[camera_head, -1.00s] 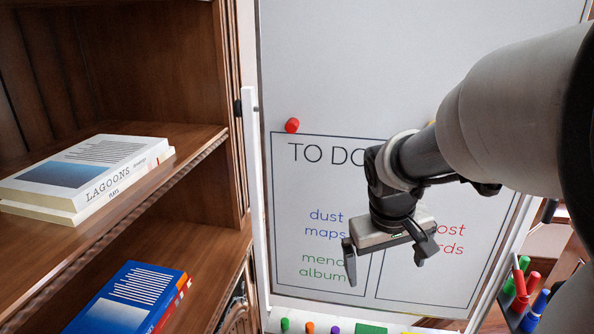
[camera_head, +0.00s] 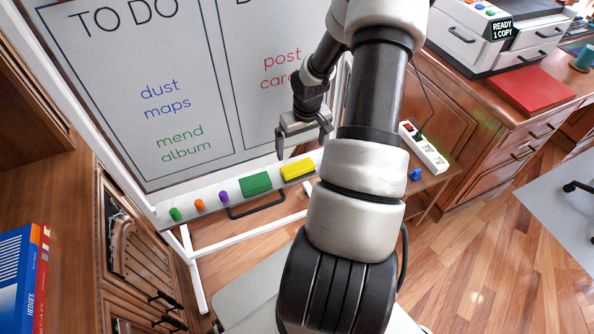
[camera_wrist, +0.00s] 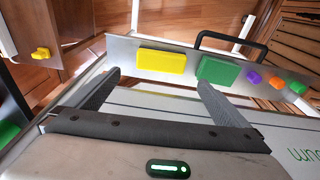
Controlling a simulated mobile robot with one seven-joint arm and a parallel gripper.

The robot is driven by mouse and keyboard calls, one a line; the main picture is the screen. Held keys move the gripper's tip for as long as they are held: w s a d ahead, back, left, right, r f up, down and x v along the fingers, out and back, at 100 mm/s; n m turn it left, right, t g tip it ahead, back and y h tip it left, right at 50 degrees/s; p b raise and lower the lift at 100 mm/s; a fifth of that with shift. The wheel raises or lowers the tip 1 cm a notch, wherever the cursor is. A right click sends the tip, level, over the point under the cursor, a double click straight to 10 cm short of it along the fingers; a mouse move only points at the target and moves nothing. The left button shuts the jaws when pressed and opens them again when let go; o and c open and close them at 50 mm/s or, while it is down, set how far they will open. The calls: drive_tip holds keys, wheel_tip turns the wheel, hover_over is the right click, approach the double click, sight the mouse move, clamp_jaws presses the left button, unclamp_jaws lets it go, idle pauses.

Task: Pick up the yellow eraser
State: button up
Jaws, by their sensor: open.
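The yellow eraser (camera_head: 298,169) lies on the whiteboard's narrow tray (camera_head: 222,207), at the right end of a row. In the wrist view the yellow eraser (camera_wrist: 161,61) shows beyond and between my two fingers, apart from them. My gripper (camera_head: 302,144) is open and empty, just above the eraser in the head view, with its fingers pointing down toward the tray. It also shows in the wrist view (camera_wrist: 158,82). Left of the yellow eraser is a green eraser (camera_head: 256,184), also seen in the wrist view (camera_wrist: 217,70).
Purple (camera_head: 224,197), orange (camera_head: 199,205) and green (camera_head: 175,214) small pieces sit farther left on the tray. The whiteboard (camera_head: 180,90) rises behind it. A black handle (camera_head: 257,207) hangs in front.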

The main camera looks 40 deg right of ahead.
sight(298, 166)
drive_tip(key=f, duration=0.3)
drive_tip(key=w+f+b, duration=0.1)
drive_tip(key=f, duration=0.3)
drive_tip(key=f+b, duration=0.1)
drive_tip(key=f, duration=0.2)
drive_tip(key=shift+w+f, duration=0.25)
drive_tip(key=shift+w, duration=0.1)
drive_tip(key=shift+c, duration=0.4)
drive_tip(key=c, duration=0.7)
